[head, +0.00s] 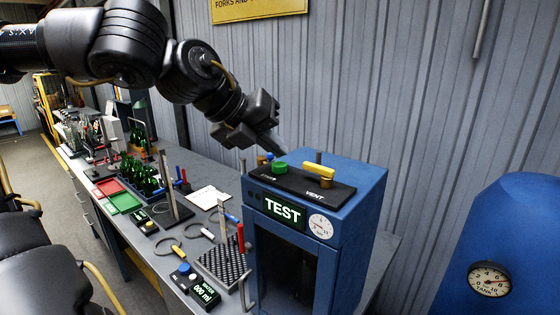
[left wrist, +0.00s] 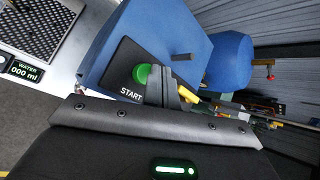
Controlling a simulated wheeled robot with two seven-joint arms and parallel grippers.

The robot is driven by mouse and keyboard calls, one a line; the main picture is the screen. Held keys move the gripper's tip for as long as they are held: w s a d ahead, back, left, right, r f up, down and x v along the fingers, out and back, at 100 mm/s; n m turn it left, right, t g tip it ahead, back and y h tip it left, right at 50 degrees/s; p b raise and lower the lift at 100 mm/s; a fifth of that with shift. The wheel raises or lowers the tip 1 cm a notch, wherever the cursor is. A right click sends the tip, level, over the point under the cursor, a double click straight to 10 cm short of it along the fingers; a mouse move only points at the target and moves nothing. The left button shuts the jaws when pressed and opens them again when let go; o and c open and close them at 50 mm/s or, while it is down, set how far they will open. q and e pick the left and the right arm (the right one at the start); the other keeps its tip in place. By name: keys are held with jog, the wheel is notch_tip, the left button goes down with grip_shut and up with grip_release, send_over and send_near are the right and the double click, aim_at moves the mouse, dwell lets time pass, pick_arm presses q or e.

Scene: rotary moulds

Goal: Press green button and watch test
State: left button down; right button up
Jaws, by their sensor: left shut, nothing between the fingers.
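The green button (head: 280,168) sits on the black top panel (head: 318,190) of the blue test machine (head: 350,230). In the left wrist view the green button (left wrist: 143,74) shows right by the fingers (left wrist: 156,72), next to the word START. I cannot tell whether they touch. A yellow lever (head: 318,170) marked VENT is on the same panel. My right gripper is not in view.
A round dial (head: 321,226) is on the machine front. A blue tank (head: 510,240) with a gauge stands at the right. The grey bench (head: 195,230) holds green bottles (head: 140,175), red and green trays (head: 122,200) and a water meter (head: 195,285). A corrugated wall stands behind.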

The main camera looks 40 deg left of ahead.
aim_at(274, 165)
pick_arm(q)
jog(key=shift+r+p, duration=1.8)
jog(key=shift+r, duration=1.2)
